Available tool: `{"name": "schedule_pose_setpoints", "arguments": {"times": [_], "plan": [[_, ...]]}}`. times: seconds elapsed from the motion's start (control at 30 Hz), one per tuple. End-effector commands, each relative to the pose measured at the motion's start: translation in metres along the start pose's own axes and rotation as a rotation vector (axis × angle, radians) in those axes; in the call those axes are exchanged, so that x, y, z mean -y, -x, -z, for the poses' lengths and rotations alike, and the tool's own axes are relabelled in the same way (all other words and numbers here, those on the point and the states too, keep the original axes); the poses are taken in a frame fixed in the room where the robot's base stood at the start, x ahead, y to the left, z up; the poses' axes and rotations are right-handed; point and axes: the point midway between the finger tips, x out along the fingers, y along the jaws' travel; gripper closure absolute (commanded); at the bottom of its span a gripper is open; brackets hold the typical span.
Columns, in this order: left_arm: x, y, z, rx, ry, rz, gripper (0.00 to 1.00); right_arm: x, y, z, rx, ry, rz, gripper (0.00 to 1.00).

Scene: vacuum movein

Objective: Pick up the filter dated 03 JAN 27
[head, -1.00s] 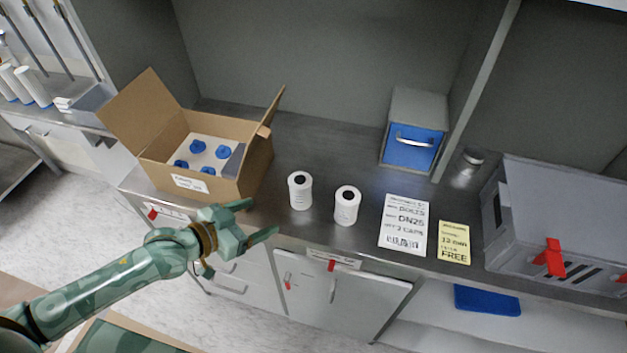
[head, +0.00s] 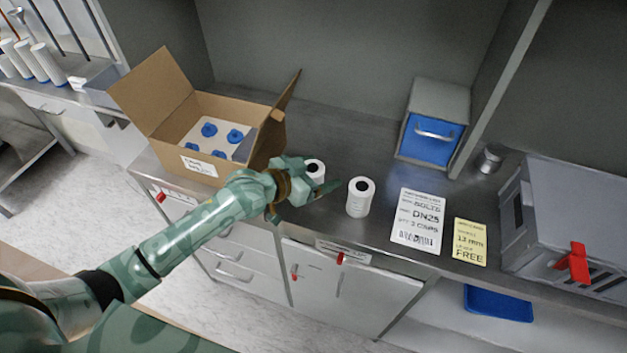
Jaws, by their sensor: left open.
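Two white cylindrical filters with dark round holes in their tops stand upright on the metal counter. The left filter (head: 315,170) is partly hidden behind my left gripper (head: 318,178). The right filter (head: 360,197) stands in full view just right of the gripper. The dates on the filters are too small to read. My left gripper is open, with its fingers at the left filter; I cannot tell whether they touch it. My right gripper is not in view.
An open cardboard box (head: 205,170) with blue-capped items stands left on the counter. A white card (head: 418,222) and a yellow card (head: 470,242) lie right of the filters. A blue-fronted bin (head: 432,140) stands behind, a grey case (head: 575,215) at far right. A metal cup (head: 490,158) stands near it.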

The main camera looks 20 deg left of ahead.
Motion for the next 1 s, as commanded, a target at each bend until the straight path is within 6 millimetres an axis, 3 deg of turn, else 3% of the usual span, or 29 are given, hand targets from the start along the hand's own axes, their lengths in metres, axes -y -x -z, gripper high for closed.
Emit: {"name": "schedule_pose_setpoints", "arguments": {"times": [0.27,0.43,0.77,1.0], "plan": [[0.0,-0.004,0.001,0.0,-0.001,0.0,0.29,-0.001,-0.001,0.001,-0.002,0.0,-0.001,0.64],[0.0,-0.004,0.001,0.0,-0.001,0.0,0.76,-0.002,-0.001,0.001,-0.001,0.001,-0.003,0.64],[0.0,-0.003,0.003,-0.001,-0.001,0.001,0.78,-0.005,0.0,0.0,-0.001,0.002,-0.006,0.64],[0.0,0.008,0.03,-0.005,-0.004,0.001,0.78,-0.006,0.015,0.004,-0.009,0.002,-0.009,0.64]]}}
